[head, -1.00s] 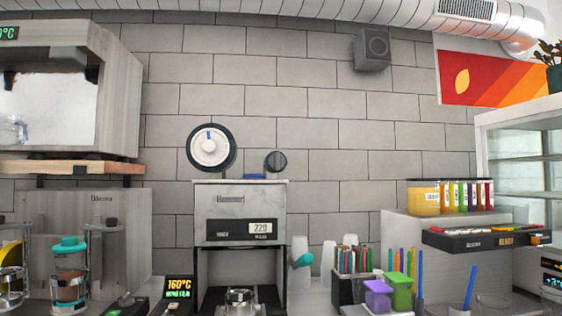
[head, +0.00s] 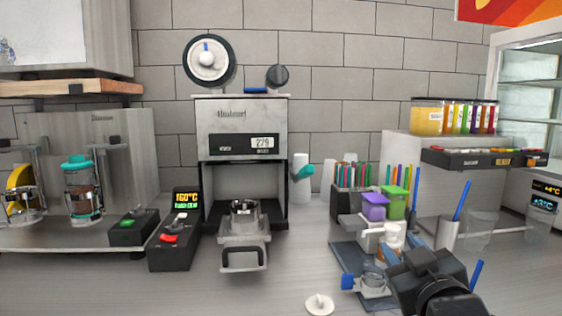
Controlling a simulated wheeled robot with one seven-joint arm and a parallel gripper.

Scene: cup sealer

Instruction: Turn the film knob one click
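The cup sealer (head: 240,118) stands at the centre, a grey machine with a lit number display. Above its top are a large film roll (head: 209,70) with a white face and dark rim, and at its right a small round dark knob (head: 278,76). Nothing touches the knob. A metal cup holder (head: 243,213) sits low in the sealer's front, above a drawer with a dark handle. My gripper (head: 425,268) is a dark shape at the lower right, well below and right of the knob.
Two switch boxes (head: 174,242) stand left of the sealer. Right of it are a white bottle (head: 301,180), a straw holder (head: 352,203), purple and green boxes (head: 375,207), and small items on a dark mat (head: 346,258). A white lid (head: 320,304) lies in front.

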